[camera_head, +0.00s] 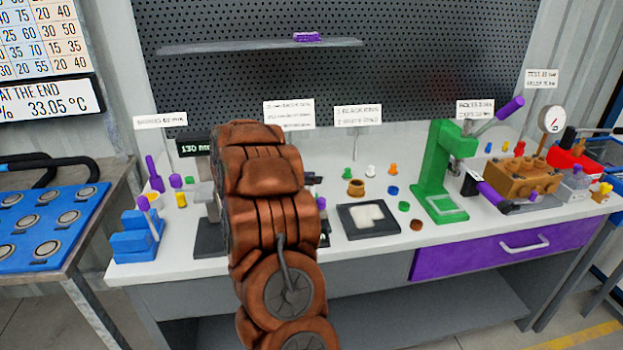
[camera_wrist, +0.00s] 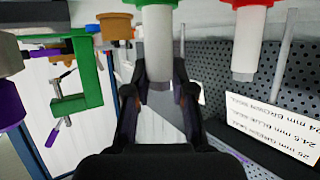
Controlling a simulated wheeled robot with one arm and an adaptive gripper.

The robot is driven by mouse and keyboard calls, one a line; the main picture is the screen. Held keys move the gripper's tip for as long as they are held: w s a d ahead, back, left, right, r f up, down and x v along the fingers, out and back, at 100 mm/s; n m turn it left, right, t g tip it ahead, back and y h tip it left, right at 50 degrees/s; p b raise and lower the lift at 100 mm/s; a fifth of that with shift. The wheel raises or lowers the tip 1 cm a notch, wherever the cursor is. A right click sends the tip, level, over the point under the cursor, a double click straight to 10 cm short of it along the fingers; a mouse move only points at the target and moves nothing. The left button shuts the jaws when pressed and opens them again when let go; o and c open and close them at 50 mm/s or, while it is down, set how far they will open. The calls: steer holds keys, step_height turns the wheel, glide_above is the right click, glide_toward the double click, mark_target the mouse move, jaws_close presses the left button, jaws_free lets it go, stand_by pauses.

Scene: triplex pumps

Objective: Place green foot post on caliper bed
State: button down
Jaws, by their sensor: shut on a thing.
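In the wrist view my gripper (camera_wrist: 158,92) is shut on the green foot post, a pale grey cylinder (camera_wrist: 158,45) with a green flange (camera_wrist: 155,3) at the top edge of the picture. The fingers sit on either side of the grey shaft. In the head view my brown arm hides the gripper and the post. A dark display reading 130 (camera_head: 194,144) and a grey and black fixture (camera_head: 210,235), perhaps the caliper, stand on the bench at the left of my arm, partly hidden. The caliper bed cannot be made out.
In the wrist view a similar post with a red flange (camera_wrist: 245,40) is beside the held one. In the head view a blue block (camera_head: 135,240) stands left, a black tray (camera_head: 368,220) right of my arm, then a green press (camera_head: 440,165) and a brown pump block (camera_head: 522,177).

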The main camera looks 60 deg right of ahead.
steer(key=shift+f, duration=0.1)
steer(key=c, duration=1)
jaws_free()
